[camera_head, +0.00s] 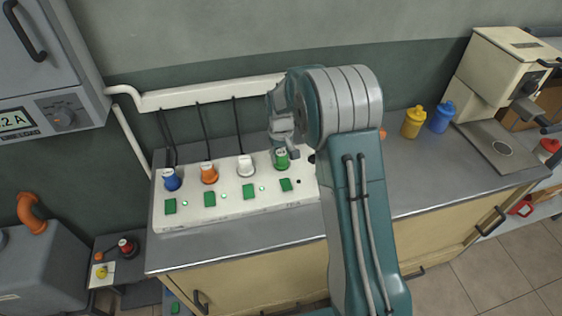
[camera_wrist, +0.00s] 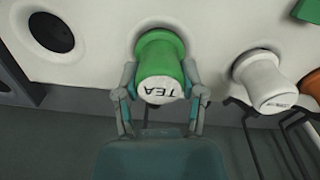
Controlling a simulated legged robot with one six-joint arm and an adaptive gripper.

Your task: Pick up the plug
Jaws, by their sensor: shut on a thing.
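A green plug (camera_head: 281,158) stands at the right of a row of plugs on the white socket panel. In the wrist view the green plug (camera_wrist: 161,68) has a white end marked "TEA" and sits against the white panel. My gripper (camera_wrist: 160,92) has a finger on each side of it and is shut on it. In the head view my gripper (camera_head: 284,137) is just above the plug and my arm hides part of the panel's right end.
White (camera_head: 246,166), orange (camera_head: 208,172) and blue (camera_head: 171,179) plugs stand to the left on the white panel (camera_head: 235,208), with green switches in front. Dark cables hang behind. Yellow (camera_head: 413,121) and blue (camera_head: 441,116) containers and a cream machine (camera_head: 497,75) stand at the right.

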